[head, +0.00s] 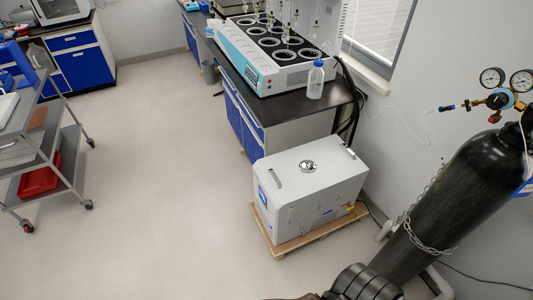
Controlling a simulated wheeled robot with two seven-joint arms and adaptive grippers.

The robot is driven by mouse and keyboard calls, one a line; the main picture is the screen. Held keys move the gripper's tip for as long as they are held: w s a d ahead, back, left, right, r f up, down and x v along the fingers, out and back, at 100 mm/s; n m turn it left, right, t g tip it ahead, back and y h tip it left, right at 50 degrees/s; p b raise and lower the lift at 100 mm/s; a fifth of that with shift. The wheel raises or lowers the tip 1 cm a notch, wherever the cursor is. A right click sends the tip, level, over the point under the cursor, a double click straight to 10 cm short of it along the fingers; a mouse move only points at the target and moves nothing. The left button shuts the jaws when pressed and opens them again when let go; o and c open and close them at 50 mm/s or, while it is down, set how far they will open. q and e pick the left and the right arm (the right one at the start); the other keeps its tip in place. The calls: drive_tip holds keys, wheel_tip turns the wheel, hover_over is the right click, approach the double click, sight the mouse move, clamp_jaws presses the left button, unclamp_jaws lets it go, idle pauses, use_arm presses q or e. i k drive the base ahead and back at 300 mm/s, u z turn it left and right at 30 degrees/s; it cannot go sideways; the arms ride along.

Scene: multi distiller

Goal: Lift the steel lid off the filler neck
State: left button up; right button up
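The small round steel lid (308,166) sits on the top face of a white box-shaped unit (330,190), near the middle of that face. It is shiny. The filler neck is not visible; I cannot tell how the lid sits on it. The white unit has two dark slots on its top, one near each end, and a blue label on its left side. It stands on a low wooden pallet (290,247) on the floor.
A dark gas cylinder (435,205) with a chain and gauges (505,90) stands at the right. Behind the unit is a black-topped bench (290,108) with a distiller (285,60) and a plastic bottle (315,80). A grey cart (45,165) is at left. The middle floor is clear.

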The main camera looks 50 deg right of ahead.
sight(305, 165)
drive_tip(key=u, duration=0.1)
drive_tip(key=i, duration=1.9)
drive_tip(key=z, duration=0.95)
drive_tip(key=i, duration=0.95)
drive_tip(key=z, duration=1)
